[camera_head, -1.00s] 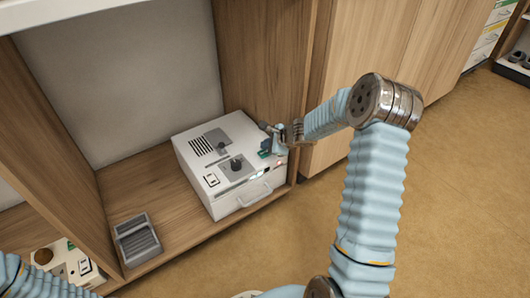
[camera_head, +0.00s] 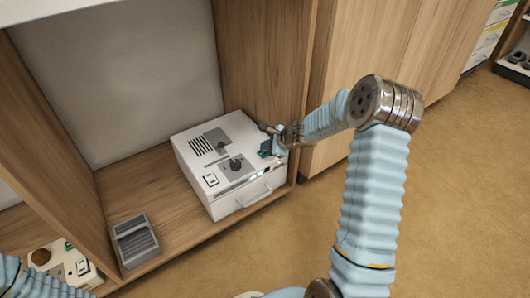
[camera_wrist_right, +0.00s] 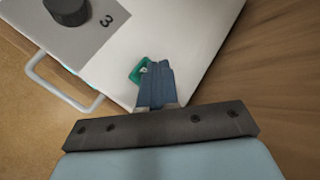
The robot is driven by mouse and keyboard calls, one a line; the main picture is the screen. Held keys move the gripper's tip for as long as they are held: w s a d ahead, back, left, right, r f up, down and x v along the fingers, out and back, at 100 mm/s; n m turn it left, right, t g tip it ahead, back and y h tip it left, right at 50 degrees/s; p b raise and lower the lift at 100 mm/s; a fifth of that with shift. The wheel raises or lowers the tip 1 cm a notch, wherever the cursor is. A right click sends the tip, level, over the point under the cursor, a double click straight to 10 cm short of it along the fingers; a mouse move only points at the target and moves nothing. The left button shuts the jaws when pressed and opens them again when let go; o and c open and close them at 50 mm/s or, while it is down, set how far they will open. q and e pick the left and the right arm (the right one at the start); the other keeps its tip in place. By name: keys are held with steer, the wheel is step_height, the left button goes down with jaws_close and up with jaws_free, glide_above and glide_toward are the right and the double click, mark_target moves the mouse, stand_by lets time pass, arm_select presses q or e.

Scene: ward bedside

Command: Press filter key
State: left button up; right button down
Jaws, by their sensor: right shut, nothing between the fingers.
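A white box-shaped device (camera_head: 196,156) with a black knob, a slotted grey panel and a front handle stands on a wooden shelf. A small green key (camera_wrist_right: 136,73) is on its top near the right front corner; in the head view the key (camera_head: 264,154) is partly hidden by my right gripper. My right gripper (camera_head: 270,142) is shut and empty, reaching in from the right. In the right wrist view its closed blue fingertips (camera_wrist_right: 155,66) overlap the right side of the green key. Whether they touch it I cannot tell. My left gripper is out of view.
A wooden side panel (camera_head: 262,62) rises close behind and right of the device. A grey slotted tray (camera_head: 136,240) lies on the shelf to its left. Another panel with switches (camera_head: 62,262) shows at lower left. Open floor (camera_head: 460,200) lies to the right.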

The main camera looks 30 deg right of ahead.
steer(key=shift+f+b, duration=0.4)
steer(key=shift+b, duration=0.05)
stand_by(0.3)
stand_by(0.3)
steer(key=shift+r+p, duration=0.6)
steer(key=shift+r, duration=0.2)
step_height(320, 180, up, 5)
steer(key=p, duration=0.4)
steer(key=shift+r, duration=0.1)
stand_by(0.7)
